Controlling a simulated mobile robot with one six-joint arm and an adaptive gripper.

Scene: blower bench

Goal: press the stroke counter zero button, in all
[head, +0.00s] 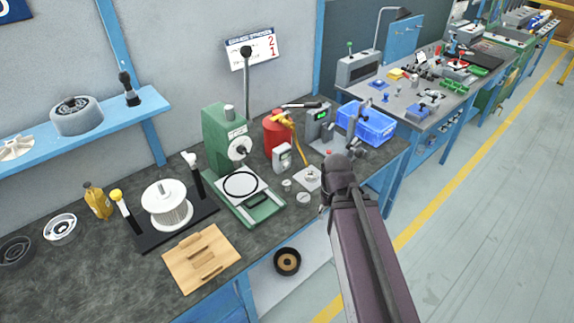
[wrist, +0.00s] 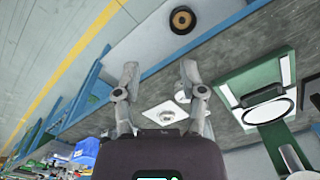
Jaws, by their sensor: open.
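A small grey box with a round dial face (head: 282,157) stands on the bench beside the green press (head: 228,150). I cannot tell whether it is the stroke counter, and no zero button is clear on it. My gripper (wrist: 158,75) is open and empty in the wrist view, its two fingers apart above the bench's front part. Below and between the fingers, a pale square plate with a round fitting (wrist: 166,112) lies on the bench. The same plate shows in the head view (head: 307,178), just left of my arm's end. My fingers are mostly hidden in the head view.
A grey device with a green display (head: 319,122), a red canister (head: 277,135) and a blue bin (head: 367,125) stand behind the plate. A wooden board (head: 190,249) and white spool (head: 167,205) lie left. A dark round part (head: 287,261) sits on the lower shelf.

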